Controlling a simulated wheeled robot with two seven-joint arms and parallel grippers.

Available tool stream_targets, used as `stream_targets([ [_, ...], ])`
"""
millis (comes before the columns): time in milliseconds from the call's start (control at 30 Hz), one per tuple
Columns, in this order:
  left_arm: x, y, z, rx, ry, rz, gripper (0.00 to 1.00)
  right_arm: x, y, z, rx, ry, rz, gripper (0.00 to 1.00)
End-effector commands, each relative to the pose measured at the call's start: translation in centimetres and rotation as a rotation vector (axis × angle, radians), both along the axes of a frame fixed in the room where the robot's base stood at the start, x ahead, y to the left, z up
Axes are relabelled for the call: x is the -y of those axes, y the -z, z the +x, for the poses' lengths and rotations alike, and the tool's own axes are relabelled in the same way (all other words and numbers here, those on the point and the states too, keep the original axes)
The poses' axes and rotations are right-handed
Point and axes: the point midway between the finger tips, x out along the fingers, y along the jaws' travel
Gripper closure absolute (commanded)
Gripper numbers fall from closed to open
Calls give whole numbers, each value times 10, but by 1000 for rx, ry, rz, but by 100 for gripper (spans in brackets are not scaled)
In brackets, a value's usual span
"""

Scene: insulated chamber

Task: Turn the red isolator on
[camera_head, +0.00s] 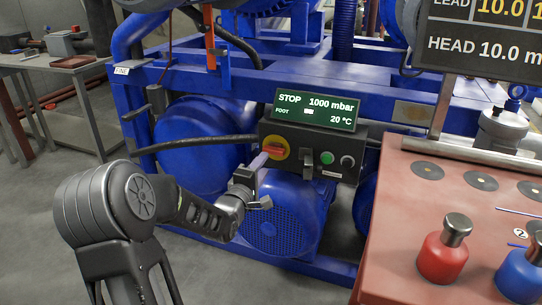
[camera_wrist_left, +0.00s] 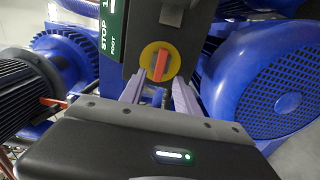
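The red isolator (camera_head: 275,150) is a red handle on a round yellow plate at the left end of a dark control box (camera_head: 312,150). In the head view its handle lies roughly level. In the left wrist view the isolator (camera_wrist_left: 160,64) shows straight ahead, its handle upright in that turned picture. My left gripper (camera_head: 259,164) is just in front of the isolator. In the left wrist view its two fingers (camera_wrist_left: 158,92) are apart, one on each side of the handle's line, with nothing between them that I can see clearly. Contact with the handle cannot be told. My right gripper is out of view.
A display (camera_head: 315,110) above the box reads STOP, 1000 mbar, 20 °C. A green button (camera_head: 327,158) and a white-ringed knob sit right of the isolator. Blue motors and frame surround the box. A red-brown table (camera_head: 400,215) with red and blue bottles stands at right.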

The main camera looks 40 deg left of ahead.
Motion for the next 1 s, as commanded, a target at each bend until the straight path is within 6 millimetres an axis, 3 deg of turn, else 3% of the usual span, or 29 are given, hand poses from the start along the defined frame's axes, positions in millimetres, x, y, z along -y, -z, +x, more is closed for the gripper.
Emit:
stream_targets([
  [433,-18,1,60,2,1,-2,62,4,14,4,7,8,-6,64],
  [800,-20,0,65,0,0,-1,63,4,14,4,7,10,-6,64],
  [1000,-20,0,65,0,0,-1,79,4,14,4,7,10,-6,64],
])
